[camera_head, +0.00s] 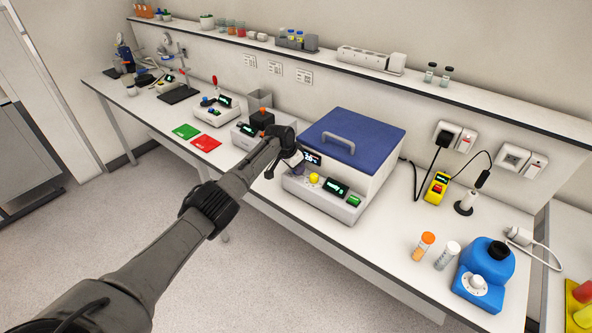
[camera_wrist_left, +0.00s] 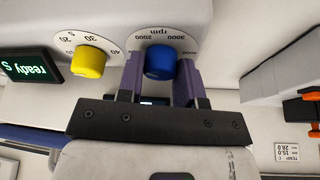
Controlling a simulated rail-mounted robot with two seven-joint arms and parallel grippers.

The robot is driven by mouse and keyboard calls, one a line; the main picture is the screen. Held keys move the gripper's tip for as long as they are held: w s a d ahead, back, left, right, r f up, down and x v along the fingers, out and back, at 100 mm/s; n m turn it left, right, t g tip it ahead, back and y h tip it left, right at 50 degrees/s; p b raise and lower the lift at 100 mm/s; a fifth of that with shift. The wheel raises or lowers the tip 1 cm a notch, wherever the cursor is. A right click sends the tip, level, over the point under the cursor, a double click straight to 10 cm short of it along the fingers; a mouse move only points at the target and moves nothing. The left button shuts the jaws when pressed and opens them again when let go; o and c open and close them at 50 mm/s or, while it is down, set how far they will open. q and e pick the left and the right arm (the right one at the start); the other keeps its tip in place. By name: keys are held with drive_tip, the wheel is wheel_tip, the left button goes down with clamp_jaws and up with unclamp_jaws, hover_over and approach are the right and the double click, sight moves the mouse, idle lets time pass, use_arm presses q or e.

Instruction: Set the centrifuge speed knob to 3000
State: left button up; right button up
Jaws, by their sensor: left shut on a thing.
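The centrifuge (camera_head: 378,165) is a white box with a blue lid, closed, on the bench in the head view. The wrist view shows its front panel upside down. Its blue speed knob (camera_wrist_left: 160,60) sits on a white dial marked rpm, with 2000 and 3000 readable. My left gripper (camera_wrist_left: 160,80) has its two purple fingers on either side of the blue knob, shut on it. I cannot make out the knob's pointer. In the head view my left gripper (camera_head: 290,160) is at the panel's left end and hides the blue knob. My right gripper is out of view.
A yellow knob (camera_wrist_left: 88,60) and a green-lit display (camera_wrist_left: 30,64) reading ready sit beside the blue knob. Another device (camera_head: 245,134) stands close left of the centrifuge. A blue device (camera_head: 484,270) and two capped tubes stand to the right. The bench front edge lies below the panel.

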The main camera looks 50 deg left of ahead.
use_arm(q)
drive_tip(key=m+h+b, duration=0.1)
drive_tip(key=m+b, duration=0.2)
drive_tip(key=shift+f, duration=0.2)
drive_tip(key=shift+r+m+g+h+b, duration=0.2)
drive_tip(key=shift+m+g+h+b, duration=0.15)
drive_tip(key=shift+m+b, duration=1.05)
drive_tip(key=o, duration=0.9)
drive_tip(key=shift+r, duration=0.1)
